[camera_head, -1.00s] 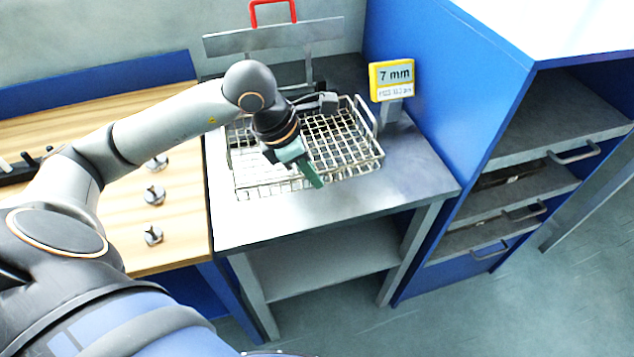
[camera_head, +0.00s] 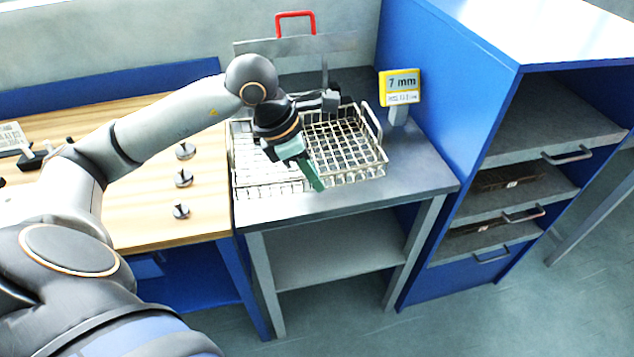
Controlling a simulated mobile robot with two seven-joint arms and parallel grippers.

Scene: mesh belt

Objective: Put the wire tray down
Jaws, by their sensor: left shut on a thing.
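The wire tray (camera_head: 350,150) is a pale metal mesh basket with a raised rim, in the head view on the steel table. My left gripper (camera_head: 312,176) reaches down over the middle of the tray, its green fingers closed on the tray. The gripper and wrist hide the middle of the tray and the exact grip point. I cannot tell whether the tray's underside touches the steel table (camera_head: 330,203). My right gripper is not in view.
A yellow "7 mm" sign (camera_head: 400,86) stands at the tray's back right. A blue cabinet (camera_head: 440,90) closes off the right side. A wooden bench (camera_head: 140,225) with several small metal fittings lies left. A red handle (camera_head: 296,15) stands behind. A bare strip of steel runs along the front.

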